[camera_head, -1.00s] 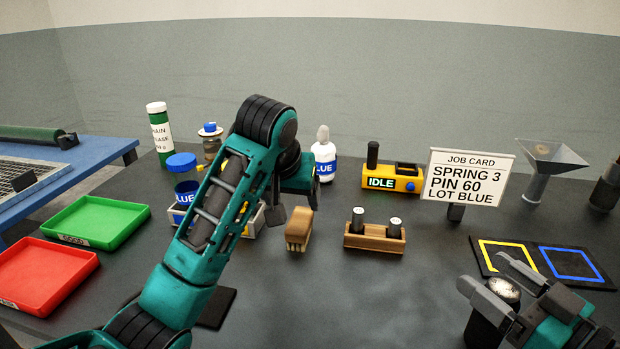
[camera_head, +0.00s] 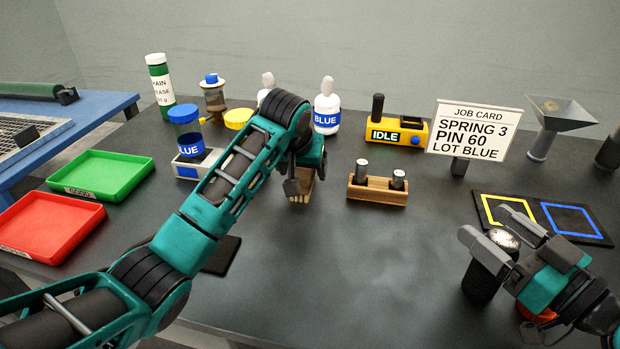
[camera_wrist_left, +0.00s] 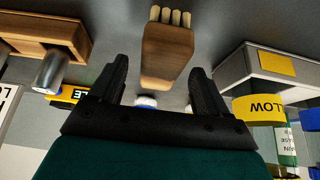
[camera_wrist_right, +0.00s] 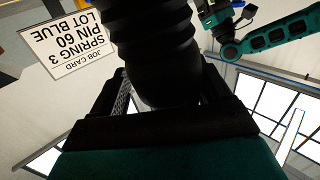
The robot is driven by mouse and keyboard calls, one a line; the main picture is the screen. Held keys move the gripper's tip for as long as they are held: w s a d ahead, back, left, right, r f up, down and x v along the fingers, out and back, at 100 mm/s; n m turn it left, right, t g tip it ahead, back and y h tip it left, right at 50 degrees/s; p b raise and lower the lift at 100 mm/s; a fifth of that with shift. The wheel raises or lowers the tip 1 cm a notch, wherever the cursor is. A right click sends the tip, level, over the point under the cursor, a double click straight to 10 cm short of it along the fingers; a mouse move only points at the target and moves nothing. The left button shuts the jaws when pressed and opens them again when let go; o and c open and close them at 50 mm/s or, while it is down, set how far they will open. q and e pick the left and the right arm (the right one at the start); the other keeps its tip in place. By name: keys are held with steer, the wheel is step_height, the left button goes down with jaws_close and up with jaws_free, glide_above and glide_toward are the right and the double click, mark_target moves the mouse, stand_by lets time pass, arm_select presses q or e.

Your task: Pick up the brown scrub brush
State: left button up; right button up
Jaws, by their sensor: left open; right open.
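The brown scrub brush (camera_head: 303,187) stands on the dark table, partly hidden behind my left gripper (camera_head: 293,180) in the head view. In the left wrist view the brush (camera_wrist_left: 167,55) shows its wooden body and pale bristles, centred between the spread fingers of my left gripper (camera_wrist_left: 158,78). The fingers are open and no contact with the brush is visible. My right gripper (camera_head: 500,228) is open at the right, close to a black ribbed cylinder (camera_head: 481,270) with a pale top. The cylinder (camera_wrist_right: 155,45) fills the space between its fingers in the right wrist view.
A wooden holder (camera_head: 377,191) with two metal pins stands right of the brush. Behind are a yellow IDLE box (camera_head: 409,133) and a white BLUE bottle (camera_head: 327,105). Green (camera_head: 100,178) and red (camera_head: 50,226) trays lie left. The table's front middle is clear.

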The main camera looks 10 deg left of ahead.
mark_target(303, 170)
arm_select(q)
steer(key=shift+x, duration=0.8)
steer(key=shift+f, duration=0.25)
steer(key=c, duration=1.2)
step_height(303, 170, up, 11)
steer(key=shift+f, duration=0.2)
steer(key=o, duration=0.7)
steer(key=c, duration=0.4)
